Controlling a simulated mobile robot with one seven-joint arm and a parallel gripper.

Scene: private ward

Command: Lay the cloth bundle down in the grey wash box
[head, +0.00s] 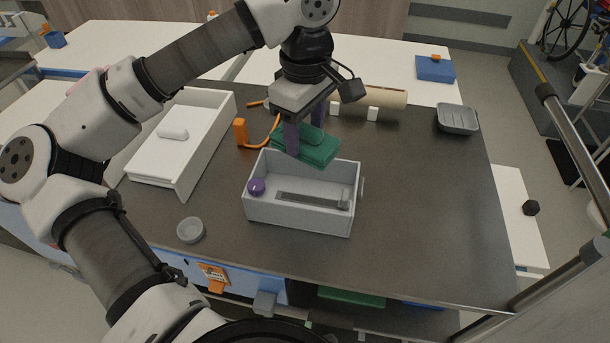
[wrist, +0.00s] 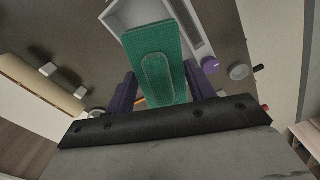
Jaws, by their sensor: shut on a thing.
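The green cloth bundle (head: 318,148) is held in my gripper (head: 305,137), whose purple fingers are shut on it. In the wrist view the bundle (wrist: 158,68) lies between the two fingers (wrist: 158,92) and sticks out beyond them. In the head view it is at the back side of the grey wash box (head: 300,216), overlapping its far rim in the picture. The bundle hides part of the box in the wrist view (wrist: 127,14).
A white tray (head: 158,178) with a white roll stands left of the box. A small grey bowl (head: 190,230) is at front left. An orange thing with a cord (head: 240,132) and a beige roll (head: 385,97) lie behind. The table's right side is clear up to a grey dish (head: 457,119).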

